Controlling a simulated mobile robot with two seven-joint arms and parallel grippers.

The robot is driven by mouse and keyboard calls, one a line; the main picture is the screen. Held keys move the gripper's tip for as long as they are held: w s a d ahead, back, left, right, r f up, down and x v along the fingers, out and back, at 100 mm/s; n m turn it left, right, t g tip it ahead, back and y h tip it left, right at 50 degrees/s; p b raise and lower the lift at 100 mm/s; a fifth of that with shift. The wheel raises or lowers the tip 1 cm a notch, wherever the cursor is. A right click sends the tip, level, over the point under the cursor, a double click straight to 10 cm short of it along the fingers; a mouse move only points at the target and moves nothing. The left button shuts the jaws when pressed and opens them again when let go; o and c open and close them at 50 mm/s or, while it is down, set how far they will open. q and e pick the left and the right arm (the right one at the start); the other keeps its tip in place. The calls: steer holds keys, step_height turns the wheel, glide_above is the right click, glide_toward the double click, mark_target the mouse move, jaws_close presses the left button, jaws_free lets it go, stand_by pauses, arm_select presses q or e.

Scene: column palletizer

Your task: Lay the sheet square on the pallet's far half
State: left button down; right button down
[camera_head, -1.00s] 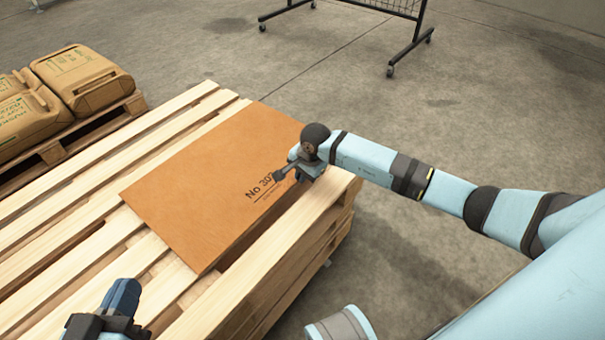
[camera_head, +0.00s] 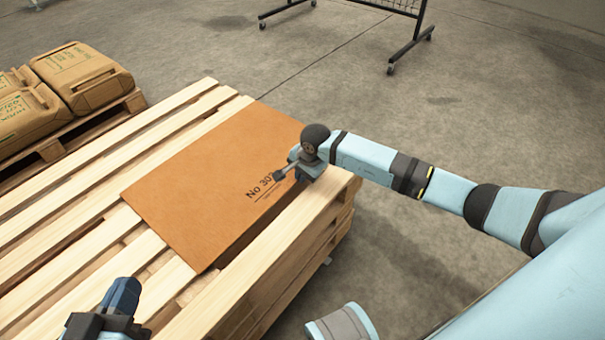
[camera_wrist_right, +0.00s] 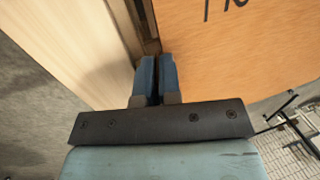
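The sheet (camera_head: 200,185) is flat, orange-brown, with "No 30" print near its right side. It lies on the slatted wooden pallet (camera_head: 60,235), toward the far right, its long edges about parallel to the slats. The outer right slat stays bare beside it. My right gripper (camera_head: 279,176) is low at the sheet's right edge, by the print. In the right wrist view its blue fingers (camera_wrist_right: 157,78) are together with only a thin dark line between them, beside the sheet's edge; I see no sheet between them. My left gripper (camera_head: 122,297) is at the bottom left, above the pallet, mostly cut off.
Another pallet (camera_head: 50,152) with brown sacks (camera_head: 82,76) stands at the left, close to this one. A black wheeled rack (camera_head: 408,48) stands on the floor at the back. The concrete floor (camera_head: 480,110) to the right is clear apart from my arm.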

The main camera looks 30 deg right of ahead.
steer(key=shift+f, duration=0.1)
steer(key=c, duration=1.2)
jaws_free()
